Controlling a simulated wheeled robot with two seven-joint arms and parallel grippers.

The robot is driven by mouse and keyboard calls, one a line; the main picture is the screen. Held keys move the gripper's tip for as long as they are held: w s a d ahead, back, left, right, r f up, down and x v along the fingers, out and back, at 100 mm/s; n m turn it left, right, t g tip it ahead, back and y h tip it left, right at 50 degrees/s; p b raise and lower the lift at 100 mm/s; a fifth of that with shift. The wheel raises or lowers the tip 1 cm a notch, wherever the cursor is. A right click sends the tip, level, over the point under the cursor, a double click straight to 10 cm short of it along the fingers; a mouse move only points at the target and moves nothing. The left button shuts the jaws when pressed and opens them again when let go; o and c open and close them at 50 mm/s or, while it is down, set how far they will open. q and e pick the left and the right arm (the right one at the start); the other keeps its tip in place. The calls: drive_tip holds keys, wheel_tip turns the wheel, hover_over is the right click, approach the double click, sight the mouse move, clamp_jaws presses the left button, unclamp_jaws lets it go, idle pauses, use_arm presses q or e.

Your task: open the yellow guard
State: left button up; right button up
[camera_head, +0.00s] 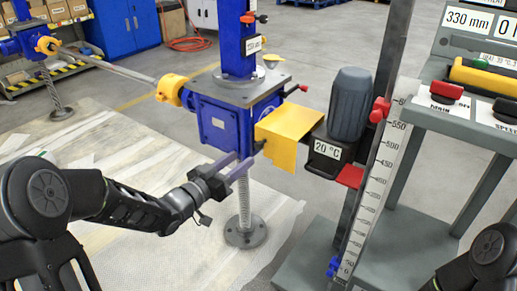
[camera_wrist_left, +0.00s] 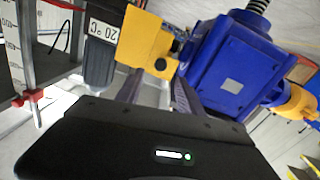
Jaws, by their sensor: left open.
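The yellow guard (camera_head: 290,135) is a folded sheet cover between the blue gearbox (camera_head: 222,122) and the dark grey motor (camera_head: 349,105). It hangs over the gap between them, and what lies under it is hidden. In the left wrist view the guard (camera_wrist_left: 143,40) shows upside down, with a small dark knob (camera_wrist_left: 160,64) at its edge. My left gripper (camera_head: 240,168) is open and empty, below and to the left of the guard, beside the threaded screw. Its fingers (camera_wrist_left: 155,92) point toward the guard and appear apart from it. My right gripper is out of view.
A threaded screw (camera_head: 244,205) hangs under the gearbox to a round base plate. A control desk (camera_head: 470,122) with switches is at the right.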

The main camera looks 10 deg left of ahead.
sight(257, 147)
use_arm(q)
drive_tip(key=b+x, duration=0.1)
drive_tip(key=x, duration=0.6)
drive_tip(key=shift+w+d+f, duration=0.1)
drive_tip(key=shift+w+d, duration=0.1)
drive_tip(key=shift+w, duration=0.15)
drive_tip(key=shift+c, duration=0.5)
clamp_jaws()
idle(0.8)
